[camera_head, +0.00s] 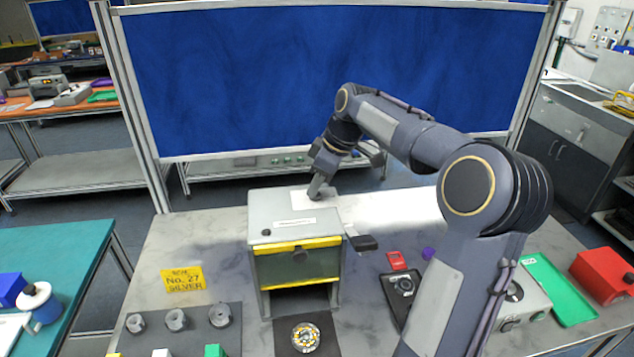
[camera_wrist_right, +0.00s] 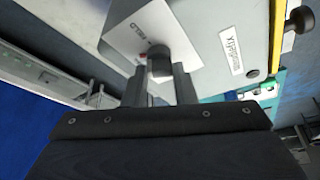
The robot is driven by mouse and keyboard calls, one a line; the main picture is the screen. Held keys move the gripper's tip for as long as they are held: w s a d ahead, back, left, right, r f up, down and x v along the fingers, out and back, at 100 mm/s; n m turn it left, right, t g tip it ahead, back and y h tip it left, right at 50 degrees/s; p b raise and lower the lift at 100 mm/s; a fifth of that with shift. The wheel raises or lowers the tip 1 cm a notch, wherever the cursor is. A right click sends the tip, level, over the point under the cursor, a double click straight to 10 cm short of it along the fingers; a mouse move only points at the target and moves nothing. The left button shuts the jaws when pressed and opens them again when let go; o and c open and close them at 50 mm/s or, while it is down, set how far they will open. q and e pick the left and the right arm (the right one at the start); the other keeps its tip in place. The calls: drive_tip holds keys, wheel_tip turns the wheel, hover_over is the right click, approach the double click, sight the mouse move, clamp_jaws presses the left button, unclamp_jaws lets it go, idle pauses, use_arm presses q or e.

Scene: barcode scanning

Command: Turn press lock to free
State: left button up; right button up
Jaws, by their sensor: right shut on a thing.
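The press (camera_head: 265,207) is a grey box with yellow-edged front panels, standing on the middle of the table. On its top lies a white label plate (camera_head: 300,203) with the lock knob, a short dark cylinder that shows in the right wrist view (camera_wrist_right: 158,58). Beside the knob the plate bears a red mark and small print that seems to read HELD. My right gripper (camera_head: 316,190) reaches the top from behind; its two fingers (camera_wrist_right: 158,82) are shut on the knob, one on each side. The knob's pointing direction is hard to tell. My left gripper is out of view.
A side lever (camera_head: 362,243) sticks out right of the press. A round part (camera_head: 305,337) lies on a dark plate in front. A green tray (camera_head: 560,290) and red box (camera_head: 603,273) are at right.

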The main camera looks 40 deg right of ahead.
drive_tip(key=n, duration=0.2)
drive_tip(key=n+g+y, duration=0.1)
drive_tip(key=n, duration=0.2)
drive_tip(key=shift+w+d+n+g, duration=0.1)
drive_tip(key=shift+d+n+g, duration=0.05)
drive_tip(key=shift+n+g, duration=0.15)
idle(0.4)
drive_tip(key=o, duration=1)
drive_tip(key=v, duration=0.7)
drive_tip(key=shift+d+r, duration=0.25)
drive_tip(key=shift+r, duration=0.1)
